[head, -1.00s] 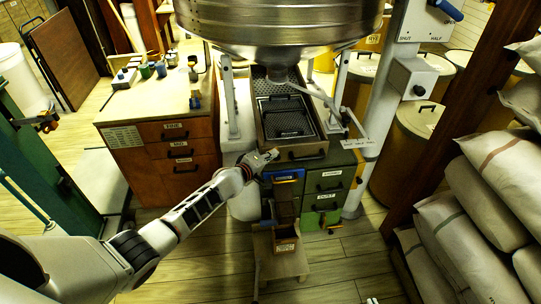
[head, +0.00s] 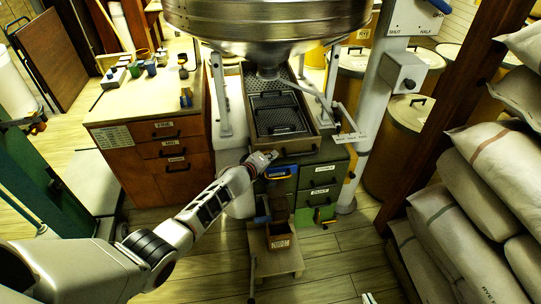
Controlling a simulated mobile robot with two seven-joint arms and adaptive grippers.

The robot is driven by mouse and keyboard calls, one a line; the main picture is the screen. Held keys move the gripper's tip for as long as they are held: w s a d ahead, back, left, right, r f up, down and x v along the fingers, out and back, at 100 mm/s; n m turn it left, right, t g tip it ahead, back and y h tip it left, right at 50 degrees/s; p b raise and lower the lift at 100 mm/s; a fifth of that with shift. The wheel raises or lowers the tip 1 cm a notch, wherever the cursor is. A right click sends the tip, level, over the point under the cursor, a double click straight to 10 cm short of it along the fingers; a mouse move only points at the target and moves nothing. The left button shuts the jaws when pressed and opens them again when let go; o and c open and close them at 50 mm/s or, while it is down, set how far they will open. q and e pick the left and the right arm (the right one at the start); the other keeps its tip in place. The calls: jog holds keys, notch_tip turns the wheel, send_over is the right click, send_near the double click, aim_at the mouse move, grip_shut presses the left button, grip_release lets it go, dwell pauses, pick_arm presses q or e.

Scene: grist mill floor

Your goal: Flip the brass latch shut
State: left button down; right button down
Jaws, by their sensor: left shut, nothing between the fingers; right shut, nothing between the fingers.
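My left gripper (head: 262,160) is shut and empty. I cannot clearly make out the brass latch; the gripper may cover part of that area. Only a small pale tip of my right gripper (head: 368,298) shows at the bottom edge.
A large metal hopper (head: 268,22) hangs above the sieve box. Green drawers (head: 320,175) stand to the right, and a wooden stool (head: 277,262) with a small box on it is in front. Stacked sacks (head: 455,225) fill the right. The floor between is open.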

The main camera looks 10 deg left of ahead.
pick_arm(q)
jog(key=shift+d+f, duration=0.1)
jog(key=shift+f, duration=0.05)
pick_arm(e)
jog(key=shift+f, duration=0.15)
dwell(0.5)
